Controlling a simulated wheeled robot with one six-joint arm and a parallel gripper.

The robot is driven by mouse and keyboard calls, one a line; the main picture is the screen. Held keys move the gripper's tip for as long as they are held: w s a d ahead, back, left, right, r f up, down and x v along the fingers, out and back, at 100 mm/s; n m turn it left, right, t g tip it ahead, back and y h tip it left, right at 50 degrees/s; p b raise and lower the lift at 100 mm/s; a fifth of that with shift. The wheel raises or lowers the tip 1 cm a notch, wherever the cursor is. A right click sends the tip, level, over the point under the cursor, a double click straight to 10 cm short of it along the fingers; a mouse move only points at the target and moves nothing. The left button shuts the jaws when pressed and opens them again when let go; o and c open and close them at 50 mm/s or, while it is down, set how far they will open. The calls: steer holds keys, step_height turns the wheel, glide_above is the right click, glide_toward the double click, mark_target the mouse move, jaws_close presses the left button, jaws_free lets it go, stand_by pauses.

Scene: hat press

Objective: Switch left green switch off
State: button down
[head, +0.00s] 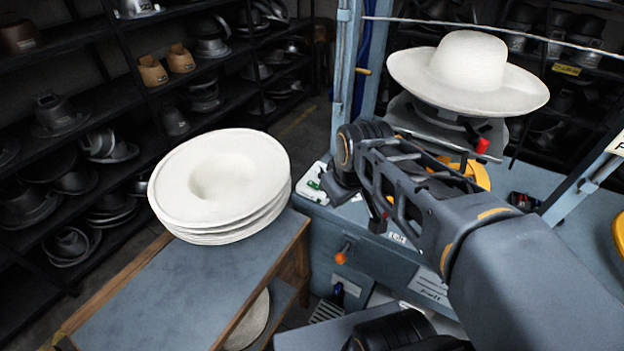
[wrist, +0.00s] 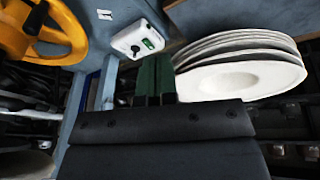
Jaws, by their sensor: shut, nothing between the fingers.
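The switch box (head: 312,183) is small and white with green on its face. It sits at the left end of the blue press bench, partly hidden by my gripper in the head view. In the wrist view the white switch box (wrist: 141,40) shows a dark knob and a green patch. My gripper (wrist: 155,62) is shut and empty, its dark green fingers just below the box in that picture. I cannot tell whether the fingertips touch it. In the head view my gripper (head: 336,190) is beside the box, its fingertips not clear.
A stack of white hat blanks (head: 222,185) stands on a side table (head: 165,285) to the left. A white hat (head: 470,70) rests on the press behind my arm. A yellow handwheel (wrist: 45,35) is left of the box in the wrist view.

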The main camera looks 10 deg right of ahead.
steer(key=w+n+g+b, duration=0.1)
steer(key=w+n+b, duration=0.1)
steer(key=w+n, duration=0.85)
steer(key=n+g+y+b, duration=0.1)
steer(key=n+b, duration=0.1)
steer(key=n, duration=1)
glide_above(311, 183)
steer(key=s+d, duration=0.2)
steer(key=shift+w+f, duration=0.2)
steer(key=shift+f, duration=2.45)
steer(key=f, duration=0.4)
steer(key=w+a+f, duration=0.1)
steer(key=f, duration=0.8)
steer(key=shift+w+a+f+p, duration=0.25)
steer(key=shift+a+f+p, duration=0.05)
steer(key=shift+f+p, duration=0.1)
